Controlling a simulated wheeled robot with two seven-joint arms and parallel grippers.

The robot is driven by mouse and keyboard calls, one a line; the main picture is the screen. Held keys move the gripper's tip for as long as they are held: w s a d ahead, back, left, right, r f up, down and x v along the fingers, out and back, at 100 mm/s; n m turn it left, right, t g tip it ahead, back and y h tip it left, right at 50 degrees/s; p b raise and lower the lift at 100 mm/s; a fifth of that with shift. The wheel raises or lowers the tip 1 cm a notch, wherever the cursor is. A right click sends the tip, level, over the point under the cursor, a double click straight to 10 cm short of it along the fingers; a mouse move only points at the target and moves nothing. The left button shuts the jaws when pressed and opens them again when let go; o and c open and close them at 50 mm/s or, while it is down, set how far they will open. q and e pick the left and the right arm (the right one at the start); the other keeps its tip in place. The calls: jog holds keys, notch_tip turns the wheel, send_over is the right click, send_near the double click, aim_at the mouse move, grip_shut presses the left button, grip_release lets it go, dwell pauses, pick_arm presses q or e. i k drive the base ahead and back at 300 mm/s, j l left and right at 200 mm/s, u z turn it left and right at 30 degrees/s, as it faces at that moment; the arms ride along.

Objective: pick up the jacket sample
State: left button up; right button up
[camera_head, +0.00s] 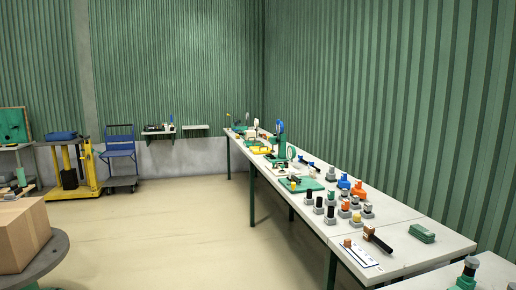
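I cannot tell for sure which object is the jacket sample; the objects are small at this distance. A white card with dark markings (359,253) lies near the front edge of the long table, with a small brown piece (348,243) at its upper left end. Just right of it lies a dark brown tool-like object with an orange end (378,240). A stack of green flat pieces (422,233) lies farther right on the table. Neither of my grippers shows in the head view.
The long white table (400,214) runs along the right wall, with several grey, red and blue fittings (344,202) and green mats (301,183). A cardboard box (22,235) stands on a round grey top (50,260) at left. The floor (180,230) between is clear.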

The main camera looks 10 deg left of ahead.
aim_at(301, 159)
jog(key=i+j+u, duration=0.35)
jog(key=i, duration=0.45)
jog(key=i+u, duration=0.35)
jog(key=i, duration=0.5)
jog(key=i+z, duration=0.2)
jog(key=i, duration=0.25)
jog(key=i+j+z, duration=0.15)
jog(key=i, duration=0.3)
jog(key=i+j+z, duration=0.2)
jog(key=i, duration=0.25)
jog(key=i+j+z, duration=0.2)
jog(key=i+j, duration=0.1)
jog(key=i, duration=0.1)
